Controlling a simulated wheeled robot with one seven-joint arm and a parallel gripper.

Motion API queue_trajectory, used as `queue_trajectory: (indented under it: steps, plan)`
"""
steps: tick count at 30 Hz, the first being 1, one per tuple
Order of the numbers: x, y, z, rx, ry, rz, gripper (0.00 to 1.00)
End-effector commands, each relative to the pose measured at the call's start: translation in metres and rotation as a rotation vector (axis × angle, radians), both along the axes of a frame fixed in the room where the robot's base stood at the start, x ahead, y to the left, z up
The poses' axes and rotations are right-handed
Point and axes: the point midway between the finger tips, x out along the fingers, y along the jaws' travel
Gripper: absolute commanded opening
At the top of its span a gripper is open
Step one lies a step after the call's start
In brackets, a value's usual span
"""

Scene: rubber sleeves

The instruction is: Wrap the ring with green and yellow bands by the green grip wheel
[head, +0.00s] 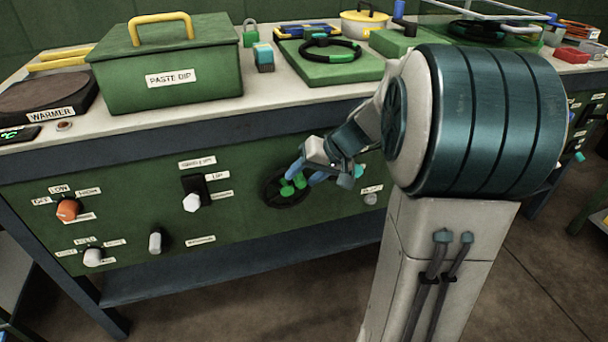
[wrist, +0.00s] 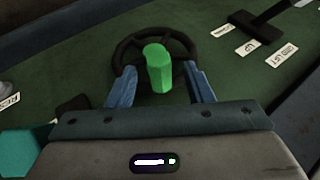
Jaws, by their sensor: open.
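The dark wheel (head: 268,187) with a green grip (head: 287,188) sits on the bench's green front panel. In the wrist view the wheel (wrist: 125,52) is ahead and its green grip (wrist: 157,60) stands up between my blue fingers. My gripper (wrist: 160,80) is open, one finger on each side of the grip, with gaps showing. In the head view my gripper (head: 305,174) is at the wheel and partly hides it. A black ring (head: 330,48) with a green band lies on a green block on the bench top; I cannot make out yellow on it.
A green box (head: 168,68) labelled paste dip and a warmer (head: 45,97) stand at the left of the bench. Another dark ring (head: 480,30) lies at the back right under a clear cover. Knobs (head: 67,209) and a switch (head: 192,202) project from the panel left of the wheel.

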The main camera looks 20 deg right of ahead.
Motion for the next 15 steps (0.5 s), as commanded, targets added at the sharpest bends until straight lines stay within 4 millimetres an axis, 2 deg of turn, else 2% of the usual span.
queue_trajectory:
  steps: [15]
  plan:
    - [-0.041, -0.049, 0.086, -0.002, -0.002, -0.001, 0.47]
